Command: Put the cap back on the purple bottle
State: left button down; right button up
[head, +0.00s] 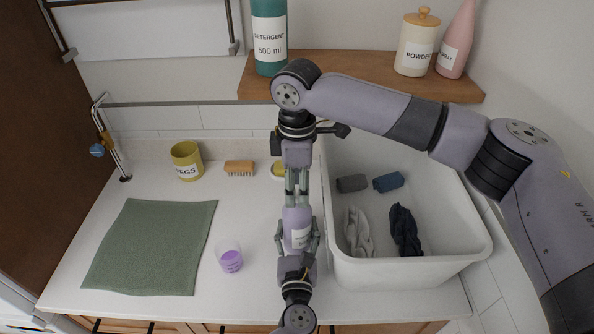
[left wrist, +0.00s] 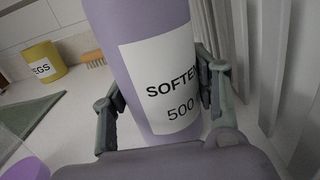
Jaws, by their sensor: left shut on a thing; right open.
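The purple bottle (head: 297,228), with a white softener label, stands upright on the counter to the left of the white basin. My left gripper (head: 298,238) is shut on its body from the front; the left wrist view shows a finger on each side of the bottle (left wrist: 150,40). My right gripper (head: 297,190) points down at the bottle's top with its fingers apart.
A green mat (head: 150,247), yellow pegs pot (head: 186,160) and brush (head: 239,168) are farther left. The white basin (head: 455,235) holds cloths. A wooden shelf (head: 350,62) holds a detergent bottle (head: 269,35) and powder jar (head: 416,45).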

jog(key=shift+f, duration=0.4)
grip_shut()
dwell(0.4)
jog(key=shift+o, duration=0.6)
grip_release()
jog(key=shift+r, duration=0.1)
